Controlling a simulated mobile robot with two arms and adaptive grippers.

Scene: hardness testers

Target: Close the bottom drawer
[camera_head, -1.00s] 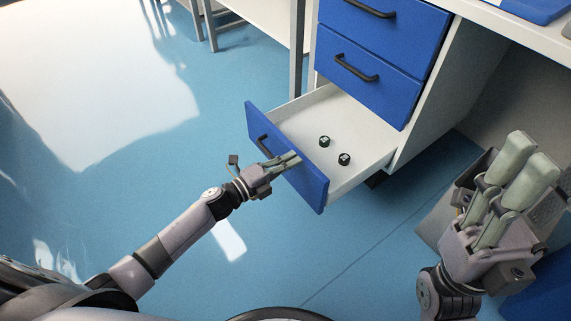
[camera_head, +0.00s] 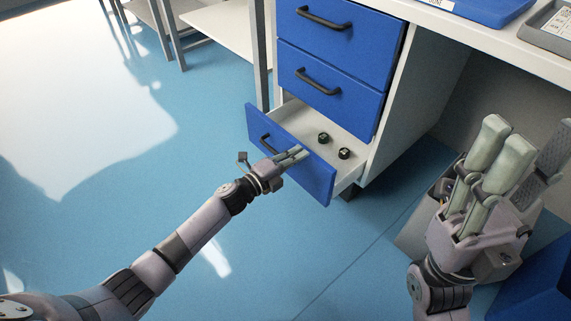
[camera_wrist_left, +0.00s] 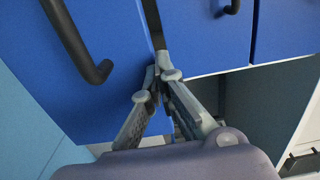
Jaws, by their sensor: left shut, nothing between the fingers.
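The bottom drawer (camera_head: 322,178) is partly open in the head view, its blue front standing out from the white cabinet. Two small dark pieces (camera_head: 323,138) (camera_head: 344,153) lie inside it. My left gripper (camera_head: 301,153) is shut and empty, its fingertips at the top edge of the drawer front; whether they press on it I cannot tell. In the left wrist view the shut fingers (camera_wrist_left: 158,76) are at the edge of a blue panel, beside a black handle (camera_wrist_left: 85,50). My right gripper (camera_head: 506,137) is at the right, apart from the drawer; its finger gap is unclear.
Two upper blue drawers (camera_head: 310,30) (camera_head: 325,92) with black handles are shut. A white worktop (camera_head: 480,42) is above, with a blue tray (camera_head: 480,8) and a grey device (camera_head: 548,28). A grey box (camera_head: 415,235) stands under it. Blue floor (camera_head: 150,170) is free at left.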

